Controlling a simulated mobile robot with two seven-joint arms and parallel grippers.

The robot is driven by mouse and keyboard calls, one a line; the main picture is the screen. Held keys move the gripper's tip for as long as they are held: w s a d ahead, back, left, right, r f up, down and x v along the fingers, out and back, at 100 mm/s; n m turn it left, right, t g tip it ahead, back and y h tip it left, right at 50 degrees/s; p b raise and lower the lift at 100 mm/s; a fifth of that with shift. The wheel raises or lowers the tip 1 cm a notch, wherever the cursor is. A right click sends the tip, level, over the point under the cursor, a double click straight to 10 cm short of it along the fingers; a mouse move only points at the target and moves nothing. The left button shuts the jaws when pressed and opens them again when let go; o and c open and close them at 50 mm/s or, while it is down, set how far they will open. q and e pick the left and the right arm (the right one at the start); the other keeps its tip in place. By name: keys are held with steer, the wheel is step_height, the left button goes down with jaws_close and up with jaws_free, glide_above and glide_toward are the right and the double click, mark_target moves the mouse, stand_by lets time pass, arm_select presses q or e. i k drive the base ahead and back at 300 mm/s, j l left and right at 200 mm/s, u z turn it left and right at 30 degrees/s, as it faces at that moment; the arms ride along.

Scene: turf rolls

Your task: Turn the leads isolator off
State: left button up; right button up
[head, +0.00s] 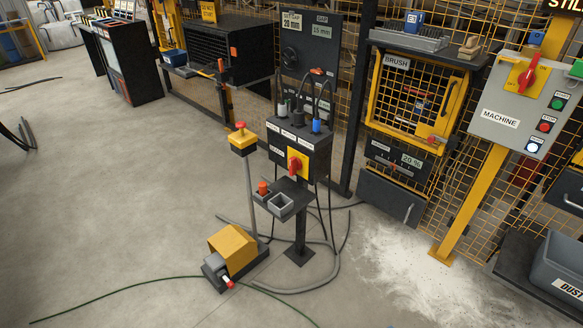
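A dark box (308,145) stands on a post in the middle of the head view, with several plugs and black leads in its sloped top. It looks like the leads isolator, but its small labels are too small to read. A red rotary handle (295,166) sits on a yellow plate on its front; I cannot tell its setting for sure. A second red rotary handle (526,75) on a yellow plate is on the grey box marked MACHINE (497,118) at the right. Neither of my grippers is in view.
A shelf with small bins (281,202) sticks out below the dark box. A yellow foot pedal (234,248) and a red-topped post (241,138) stand in front. Hoses and a green cable (120,292) lie on the floor. Pale dust (410,270) covers floor at right. The left floor is mostly clear.

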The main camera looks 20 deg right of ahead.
mark_target(294, 163)
steer(key=i+j+z, duration=0.3)
steer(key=i+j, duration=0.15)
steer(key=i+j+z, duration=0.15)
steer(key=j, duration=0.25)
steer(key=i+j+z, duration=0.1)
steer(key=i+j, duration=0.2)
steer(key=i+j+z, duration=0.15)
steer(key=j, duration=0.2)
steer(key=i+j+z, duration=0.15)
steer(key=j, duration=0.2)
steer(key=i+j+z, duration=0.15)
steer(key=j, duration=0.25)
steer(key=i+j+z, duration=0.15)
steer(key=j, duration=0.25)
